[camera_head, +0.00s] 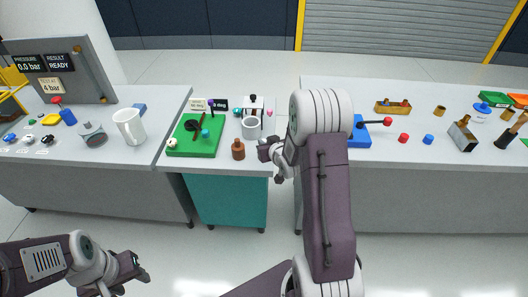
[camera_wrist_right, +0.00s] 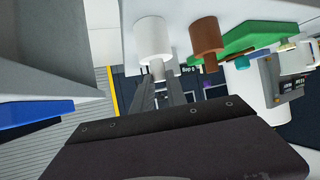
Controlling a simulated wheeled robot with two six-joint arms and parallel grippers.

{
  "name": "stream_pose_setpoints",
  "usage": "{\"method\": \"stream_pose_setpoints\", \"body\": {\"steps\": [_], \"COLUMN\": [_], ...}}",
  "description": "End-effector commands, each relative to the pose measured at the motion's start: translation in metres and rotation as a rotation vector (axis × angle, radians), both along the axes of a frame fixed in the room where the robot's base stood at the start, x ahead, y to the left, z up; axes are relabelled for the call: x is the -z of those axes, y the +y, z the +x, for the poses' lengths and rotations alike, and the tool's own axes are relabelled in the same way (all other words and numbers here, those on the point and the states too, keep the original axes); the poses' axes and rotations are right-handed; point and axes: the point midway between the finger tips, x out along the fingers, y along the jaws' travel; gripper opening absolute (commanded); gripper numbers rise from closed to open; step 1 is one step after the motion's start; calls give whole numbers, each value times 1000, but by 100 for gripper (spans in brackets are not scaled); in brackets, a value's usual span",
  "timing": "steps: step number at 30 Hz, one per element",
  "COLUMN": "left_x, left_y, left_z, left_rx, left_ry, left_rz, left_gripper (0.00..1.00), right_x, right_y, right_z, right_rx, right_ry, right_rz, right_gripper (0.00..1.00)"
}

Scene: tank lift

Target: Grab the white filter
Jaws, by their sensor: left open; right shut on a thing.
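The white filter (camera_wrist_right: 153,40) is a white cylinder with a narrower, greyer neck, near the top middle of the right wrist view. The fingers of my right gripper (camera_wrist_right: 158,88) close around its neck. In the head view a white cylinder (camera_head: 251,128) with a grey rim stands at the right of the green board, just beyond my right gripper (camera_head: 265,146). The fingertip contact is hard to see there. My left gripper (camera_head: 138,268) is open and empty over the floor at the lower left, far from the filter.
A blue block with a red-knobbed lever (camera_head: 359,136) is on the right bench.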

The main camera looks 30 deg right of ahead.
Motion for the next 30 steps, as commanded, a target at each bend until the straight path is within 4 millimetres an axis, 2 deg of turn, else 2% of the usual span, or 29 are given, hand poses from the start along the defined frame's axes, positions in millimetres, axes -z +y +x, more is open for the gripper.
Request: {"method": "stream_pose_setpoints", "body": {"steps": [20, 23, 28, 30], "left_x": [-1, -3, -9, -11], "left_y": [0, 0, 0, 0], "left_z": [0, 0, 0, 0], "left_rx": [0, 0, 0, 0], "left_ry": [0, 0, 0, 0], "left_rz": [0, 0, 0, 0], "left_gripper": [48, 48, 48, 48], "right_x": [-2, -11, -42, -51], "right_y": [0, 0, 0, -11], "right_z": [0, 0, 0, -9], "right_rx": [0, 0, 0, 5], "right_ry": [2, 0, -4, -1], "right_rz": [0, 0, -1, -1], "right_gripper": [0, 0, 0, 0]}}
